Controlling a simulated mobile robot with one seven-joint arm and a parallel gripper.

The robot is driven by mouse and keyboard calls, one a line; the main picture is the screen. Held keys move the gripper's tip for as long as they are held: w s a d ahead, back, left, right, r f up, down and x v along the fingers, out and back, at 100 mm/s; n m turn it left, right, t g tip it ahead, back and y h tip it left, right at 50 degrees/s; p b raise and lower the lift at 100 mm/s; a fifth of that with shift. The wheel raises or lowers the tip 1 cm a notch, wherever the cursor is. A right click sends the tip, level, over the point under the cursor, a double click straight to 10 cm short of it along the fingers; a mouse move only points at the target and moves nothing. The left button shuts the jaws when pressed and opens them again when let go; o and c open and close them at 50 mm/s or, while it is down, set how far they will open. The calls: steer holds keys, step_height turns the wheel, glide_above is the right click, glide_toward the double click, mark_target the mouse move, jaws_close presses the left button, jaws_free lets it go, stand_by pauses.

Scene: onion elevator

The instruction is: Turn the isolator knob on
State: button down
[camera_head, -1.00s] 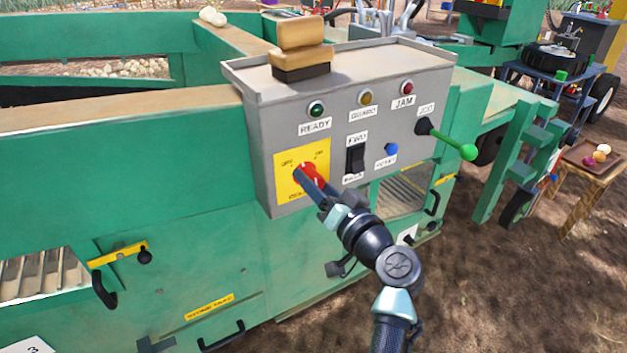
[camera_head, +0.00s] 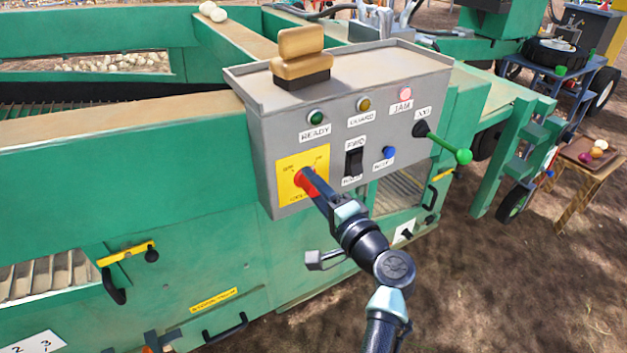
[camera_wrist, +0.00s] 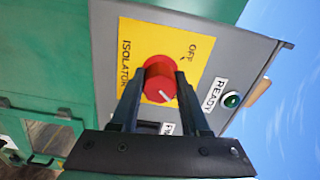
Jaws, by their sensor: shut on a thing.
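The red isolator knob (camera_head: 303,180) sits on a yellow plate (camera_head: 290,162) at the lower left of the grey control box (camera_head: 262,125). My gripper (camera_head: 311,184) reaches it from the lower right and is shut on it. In the wrist view, the two dark fingers (camera_wrist: 158,80) lie on either side of the knob (camera_wrist: 160,73). Its white pointer line slants to the lower right there, away from the OFF mark (camera_wrist: 191,50). The ON mark is hidden in the wrist view.
A black rocker switch (camera_head: 354,163), blue button (camera_head: 389,153) and green-tipped lever (camera_head: 463,156) are close by on the box's right. The READY lamp (camera_head: 315,117) is green and the JAM lamp (camera_head: 405,93) glows pink. Open dirt ground lies at the lower right.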

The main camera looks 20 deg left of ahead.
steer(key=shift+m, duration=0.7)
steer(key=shift+c, duration=1.9)
jaws_free()
steer(key=p+v, duration=0.1)
steer(key=v, duration=1.2)
steer(key=shift+p, duration=0.3)
